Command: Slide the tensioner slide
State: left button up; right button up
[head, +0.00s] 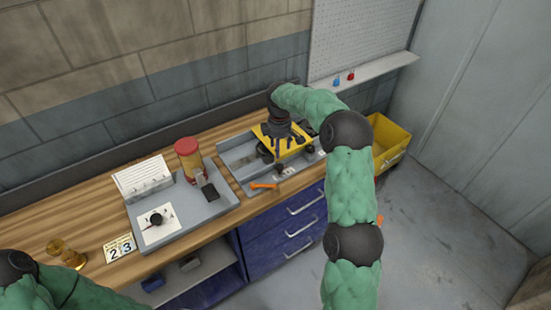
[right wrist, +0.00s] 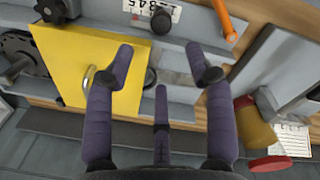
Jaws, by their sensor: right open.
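In the right wrist view the yellow block (right wrist: 88,62) shows a flat face with a small metal handle (right wrist: 88,80). I cannot tell for sure which part is the tensioner slide. My right gripper (head: 283,138) is over the fixture by the yellow block. In the right wrist view its fingers (right wrist: 160,72) are spread, with nothing held between them. My left arm shows at the lower left; its gripper is out of view.
An orange lever (head: 263,186) is at the fixture's front edge. A number card (head: 119,247) and brass pieces (head: 68,255) lie further left. A yellow bin (head: 391,140) is at the right.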

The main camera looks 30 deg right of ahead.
aim_at(280, 166)
notch_tip(280, 166, down, 10)
jog(key=shift+d+f+b, duration=0.15)
jog(key=shift+b, duration=0.2)
jog(key=shift+s, duration=0.1)
